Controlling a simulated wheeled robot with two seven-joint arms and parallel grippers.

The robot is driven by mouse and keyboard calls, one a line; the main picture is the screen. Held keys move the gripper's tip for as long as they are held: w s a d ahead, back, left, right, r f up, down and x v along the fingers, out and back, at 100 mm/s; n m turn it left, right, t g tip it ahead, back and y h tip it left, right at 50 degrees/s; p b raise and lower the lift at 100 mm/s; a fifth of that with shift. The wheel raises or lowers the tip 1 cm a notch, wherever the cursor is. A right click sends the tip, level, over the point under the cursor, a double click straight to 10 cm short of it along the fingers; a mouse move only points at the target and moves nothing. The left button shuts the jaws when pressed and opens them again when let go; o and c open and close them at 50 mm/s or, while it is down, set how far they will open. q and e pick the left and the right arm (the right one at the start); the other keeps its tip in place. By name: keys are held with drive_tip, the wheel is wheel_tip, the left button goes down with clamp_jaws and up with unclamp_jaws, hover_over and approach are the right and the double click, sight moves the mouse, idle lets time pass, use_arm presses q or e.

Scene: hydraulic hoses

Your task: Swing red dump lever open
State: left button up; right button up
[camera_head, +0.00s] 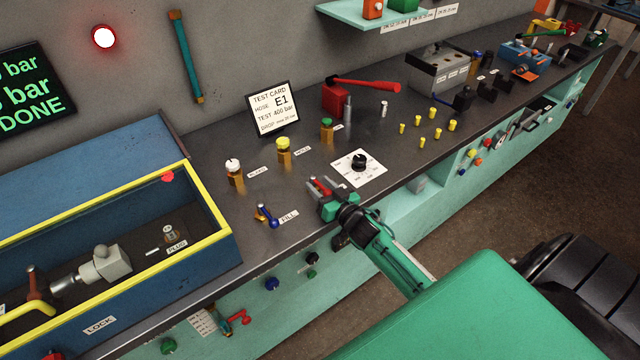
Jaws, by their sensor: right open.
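A small red lever (321,187) on the bench top, beside the blue-handled valve labelled FILL (267,214), appears to be the dump lever. My right gripper (322,188) reaches in from the lower right, with its jaws open around or just over this red lever. I cannot tell whether the fingers touch it. The lever's base and any label are hidden by the gripper. My left gripper is out of view.
A yellow-rimmed blue box (222,235) is at left. A pump with a long red handle (366,86) stands farther back. The screen (33,88) reads DONE.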

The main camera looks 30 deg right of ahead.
drive_tip(key=shift+w, duration=0.25)
clamp_jaws()
